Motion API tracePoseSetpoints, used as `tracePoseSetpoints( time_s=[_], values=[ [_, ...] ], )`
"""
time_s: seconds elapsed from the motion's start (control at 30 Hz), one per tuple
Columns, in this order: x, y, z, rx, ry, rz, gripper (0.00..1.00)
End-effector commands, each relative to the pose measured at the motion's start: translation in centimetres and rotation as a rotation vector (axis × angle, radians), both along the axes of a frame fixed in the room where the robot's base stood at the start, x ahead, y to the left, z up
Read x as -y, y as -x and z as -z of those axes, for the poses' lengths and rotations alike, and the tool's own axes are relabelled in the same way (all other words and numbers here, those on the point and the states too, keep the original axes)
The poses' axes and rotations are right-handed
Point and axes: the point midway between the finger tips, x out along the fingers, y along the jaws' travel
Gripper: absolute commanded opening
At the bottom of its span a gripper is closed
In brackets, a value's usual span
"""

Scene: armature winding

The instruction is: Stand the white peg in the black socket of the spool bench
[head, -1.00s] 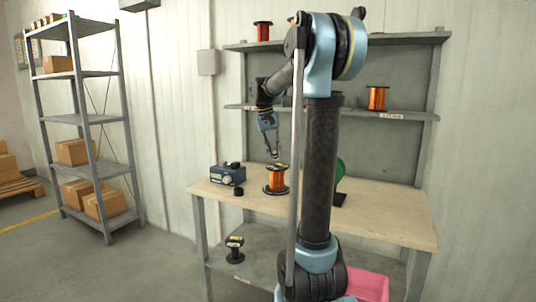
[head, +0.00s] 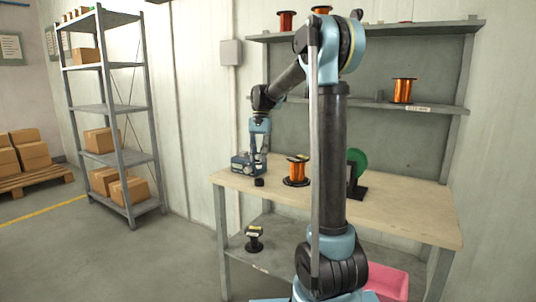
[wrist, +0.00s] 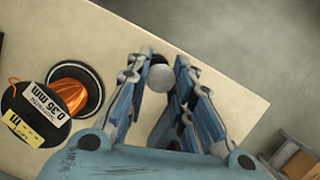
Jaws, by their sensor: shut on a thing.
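My gripper (head: 258,171) is low over the front left of the spool bench (head: 400,215), left of the copper spool. In the wrist view my gripper (wrist: 161,66) is shut on the white peg (wrist: 160,84), whose pale round end shows between the fingers. The black socket (head: 259,182) is a small dark round piece on the bench top, just below my fingertips. In the wrist view a dark edge beyond the peg looks like the socket (wrist: 158,59), mostly hidden. I cannot tell whether the peg's lower end is above the socket or in it.
A copper wire spool (head: 297,171) stands right of the socket; its label reads 0.35 mm in the wrist view (wrist: 60,100). A blue device (head: 240,162) sits behind the gripper. A green disc on a black stand (head: 357,180) is farther right. The bench's right part is clear.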

Motion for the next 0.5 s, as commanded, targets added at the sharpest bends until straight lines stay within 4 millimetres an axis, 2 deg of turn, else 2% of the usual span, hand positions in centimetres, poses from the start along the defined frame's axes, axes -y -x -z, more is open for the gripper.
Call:
tracePoseSetpoints(
  time_s=[0.5],
  values=[
    [0.0, 0.0, 2.2, -0.001, -0.001, 0.001, 0.02]
  ],
)
